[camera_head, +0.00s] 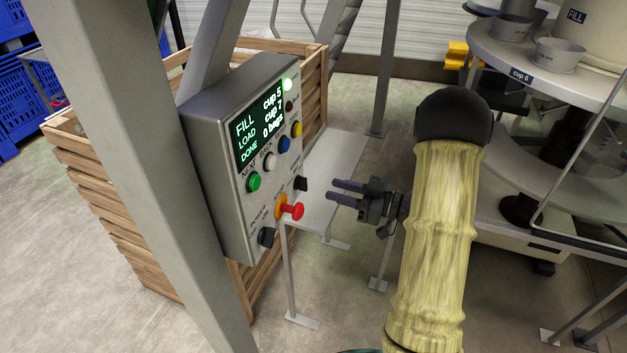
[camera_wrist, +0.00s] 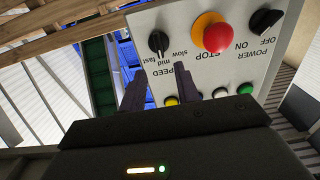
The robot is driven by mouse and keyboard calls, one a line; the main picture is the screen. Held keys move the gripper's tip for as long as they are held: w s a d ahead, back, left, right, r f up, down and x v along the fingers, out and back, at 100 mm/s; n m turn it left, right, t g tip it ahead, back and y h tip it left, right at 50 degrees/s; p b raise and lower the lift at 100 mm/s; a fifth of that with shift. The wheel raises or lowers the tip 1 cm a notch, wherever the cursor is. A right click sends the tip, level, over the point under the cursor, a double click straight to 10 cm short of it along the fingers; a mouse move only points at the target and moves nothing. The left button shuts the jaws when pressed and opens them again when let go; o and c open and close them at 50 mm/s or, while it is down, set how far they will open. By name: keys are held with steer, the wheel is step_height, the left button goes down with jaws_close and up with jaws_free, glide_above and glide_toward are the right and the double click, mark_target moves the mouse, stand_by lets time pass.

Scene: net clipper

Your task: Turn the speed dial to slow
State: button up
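The speed dial is a black knob on the front of the grey control box. It shows in the head view (camera_head: 300,183) and in the wrist view (camera_wrist: 158,42), where the labels slow, mid and fast appear upside down beside it. The knob's mark seems to lie toward mid or fast, but I cannot tell which. My gripper (camera_head: 332,191) is open, its two dark fingers apart with nothing between them. It is just right of the dial in the head view, not touching it. In the wrist view its fingertips (camera_wrist: 160,72) point at the panel near the SPEED label.
A red stop button (camera_head: 293,211) on a yellow base sits below the dial, with the black power knob (camera_head: 267,237) beyond. Coloured buttons, such as a green one (camera_head: 254,181), are above. A wooden crate (camera_head: 120,220) stands behind the box, and a grey post (camera_head: 140,150) on its left.

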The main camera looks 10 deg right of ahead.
mark_target(307, 182)
steer(key=p+x, duration=0.1)
steer(key=x, duration=0.6)
jaws_close()
